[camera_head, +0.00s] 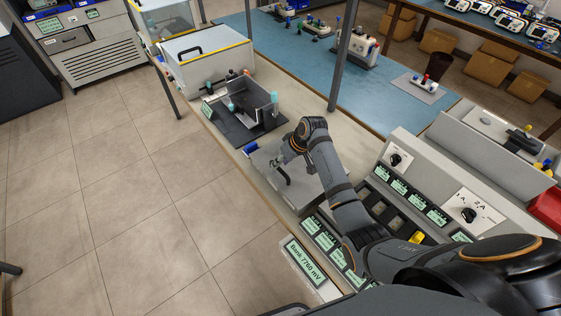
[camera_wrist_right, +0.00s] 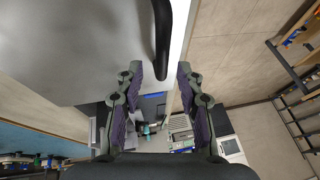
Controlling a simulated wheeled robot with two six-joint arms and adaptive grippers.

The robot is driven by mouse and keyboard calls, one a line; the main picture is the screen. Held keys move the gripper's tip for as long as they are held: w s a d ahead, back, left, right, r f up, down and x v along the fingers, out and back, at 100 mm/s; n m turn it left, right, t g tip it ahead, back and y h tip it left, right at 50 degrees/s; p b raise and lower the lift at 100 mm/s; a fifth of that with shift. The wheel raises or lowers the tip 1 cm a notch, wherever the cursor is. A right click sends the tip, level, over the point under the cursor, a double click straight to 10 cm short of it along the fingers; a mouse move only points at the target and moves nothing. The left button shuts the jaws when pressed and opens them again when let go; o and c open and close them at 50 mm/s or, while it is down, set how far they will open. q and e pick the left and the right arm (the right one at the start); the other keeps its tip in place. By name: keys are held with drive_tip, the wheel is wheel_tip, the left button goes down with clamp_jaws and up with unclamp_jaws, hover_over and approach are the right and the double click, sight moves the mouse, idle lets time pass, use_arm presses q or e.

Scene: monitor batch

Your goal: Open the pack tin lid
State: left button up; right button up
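The pack tin's grey lid (camera_head: 297,188) lies flat on the bench in the head view, with a black bar handle (camera_head: 283,174) along its left side. My right gripper (camera_head: 284,158) is low over the far part of the lid, close to the handle. In the right wrist view the gripper (camera_wrist_right: 160,72) is open, its two fingers apart. The black handle (camera_wrist_right: 162,35) runs down between the fingertips, with gaps on both sides. The lid (camera_wrist_right: 75,45) fills the upper left there and looks closed. My left gripper is not in view.
A dark tray (camera_head: 243,133) with an upright holder stands beyond the tin. Label panels and a console with knobs (camera_head: 468,214) stand close on the right. A large pale box (camera_head: 205,62) is at the far end. Open floor lies left of the bench.

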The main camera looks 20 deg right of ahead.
drive_tip(key=shift+w+a+f, duration=0.15)
drive_tip(key=shift+a+f, duration=0.25)
drive_tip(key=shift+f, duration=0.2)
drive_tip(key=shift+d, duration=0.1)
clamp_jaws()
